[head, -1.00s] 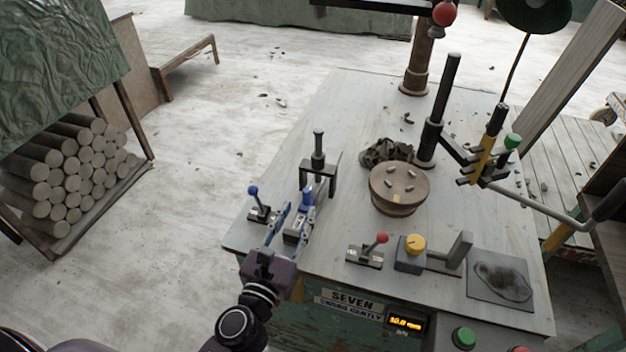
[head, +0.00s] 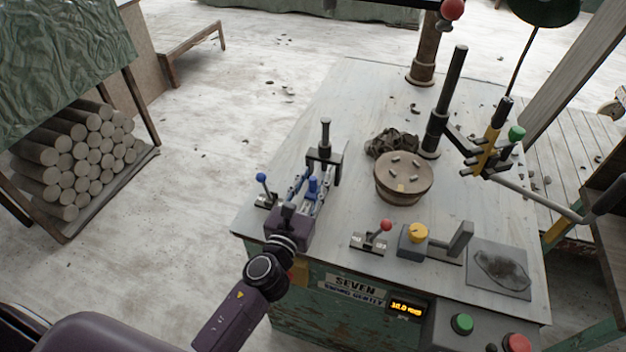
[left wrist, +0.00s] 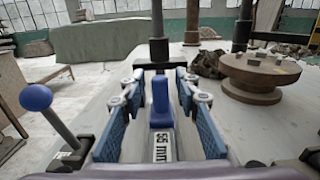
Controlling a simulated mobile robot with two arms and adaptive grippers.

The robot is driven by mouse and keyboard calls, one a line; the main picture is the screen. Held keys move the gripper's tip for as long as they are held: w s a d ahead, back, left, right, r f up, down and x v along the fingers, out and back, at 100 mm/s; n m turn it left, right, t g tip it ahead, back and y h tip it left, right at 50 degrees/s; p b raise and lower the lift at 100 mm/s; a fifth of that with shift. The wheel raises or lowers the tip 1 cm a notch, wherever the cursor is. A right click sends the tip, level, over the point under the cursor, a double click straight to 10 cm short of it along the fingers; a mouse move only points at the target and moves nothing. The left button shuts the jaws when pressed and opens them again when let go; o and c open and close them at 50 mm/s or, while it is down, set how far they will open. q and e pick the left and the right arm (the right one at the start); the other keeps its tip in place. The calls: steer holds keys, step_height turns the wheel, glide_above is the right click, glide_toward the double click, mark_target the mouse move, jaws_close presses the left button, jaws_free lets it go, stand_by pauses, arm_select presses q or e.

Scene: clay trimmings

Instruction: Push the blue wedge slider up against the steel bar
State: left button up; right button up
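The blue wedge slider (head: 312,188) stands near the left front of the bench, with an upright blue handle. In the left wrist view the slider (left wrist: 160,104) sits centred behind a white "55 mm" label. The dark crosspiece that looks like the steel bar (head: 324,154) spans two legs just beyond it; it also shows in the left wrist view (left wrist: 160,65). Whether slider and bar touch cannot be told. My left gripper (head: 307,180) is open, its blue-padded fingers on either side of the slider, apparently with gaps. My right gripper is not in view.
A blue-knobbed lever (head: 262,180) stands close left of my gripper. A red-knobbed lever (head: 386,226), yellow-knobbed box (head: 417,234) and round wooden disc (head: 404,176) stand to the right. A dark post (head: 325,132) rises above the crosspiece.

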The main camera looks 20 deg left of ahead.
arm_select(q)
jaws_close()
steer(key=shift+s, duration=0.2)
stand_by(0.3)
steer(key=shift+o, duration=0.7)
jaws_free()
steer(key=s, duration=1.1)
steer(key=shift+a+f, duration=0.1)
steer(key=shift+a, duration=0.1)
steer(key=shift+s, duration=0.55)
